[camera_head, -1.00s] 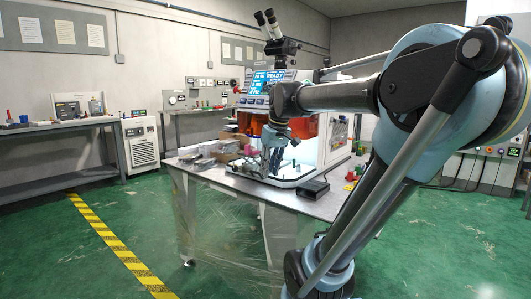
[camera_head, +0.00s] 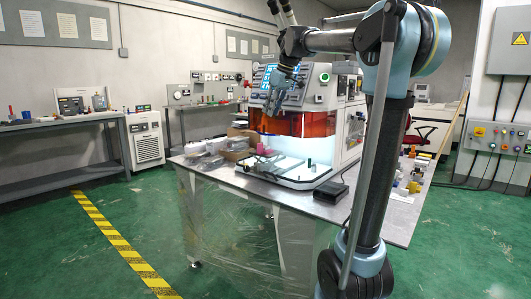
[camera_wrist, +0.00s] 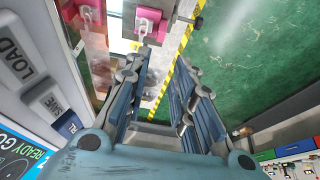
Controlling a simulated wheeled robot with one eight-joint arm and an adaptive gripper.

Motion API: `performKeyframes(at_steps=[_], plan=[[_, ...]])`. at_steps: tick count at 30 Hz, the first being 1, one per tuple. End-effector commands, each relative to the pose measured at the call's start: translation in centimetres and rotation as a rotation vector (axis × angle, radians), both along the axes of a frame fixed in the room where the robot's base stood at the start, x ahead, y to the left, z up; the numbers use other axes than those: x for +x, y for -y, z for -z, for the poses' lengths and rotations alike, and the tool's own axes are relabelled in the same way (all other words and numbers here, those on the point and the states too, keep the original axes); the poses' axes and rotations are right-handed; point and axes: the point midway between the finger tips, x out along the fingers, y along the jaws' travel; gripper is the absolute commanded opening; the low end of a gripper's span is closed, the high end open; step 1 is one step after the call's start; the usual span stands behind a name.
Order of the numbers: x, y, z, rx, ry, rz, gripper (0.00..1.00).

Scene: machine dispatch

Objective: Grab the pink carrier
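The pink carrier (camera_head: 261,148) is a small pink spot in the head view, low at the front of the machine. In the wrist view a pink block (camera_wrist: 150,22) with a pale clear piece on it shows at the top, beyond the fingertips. My gripper (camera_head: 278,103) is raised in front of the machine's upper panel, pointing down, apart from the pink carrier. In the wrist view my gripper (camera_wrist: 163,64) has its two fingers spread with nothing between them.
The machine (camera_head: 305,123) with an orange window stands close to my gripper. Grey trays (camera_head: 212,144) and a cardboard box (camera_head: 238,152) lie on the table (camera_head: 265,190) at left. A black pedal-like box (camera_head: 330,193) sits at its front edge. Small coloured parts (camera_head: 415,170) lie at right.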

Motion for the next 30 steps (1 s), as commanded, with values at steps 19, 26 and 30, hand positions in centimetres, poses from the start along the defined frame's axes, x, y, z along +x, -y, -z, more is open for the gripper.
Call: performKeyframes(at_steps=[19,26,30], plan=[[2.4,-2.7,9.6,0.000,0.000,0.006,0.23],[2.7,-3.2,10.8,-0.001,-0.001,0.006,0.23],[3.1,-3.8,12.5,-0.001,-0.001,0.005,0.23]])
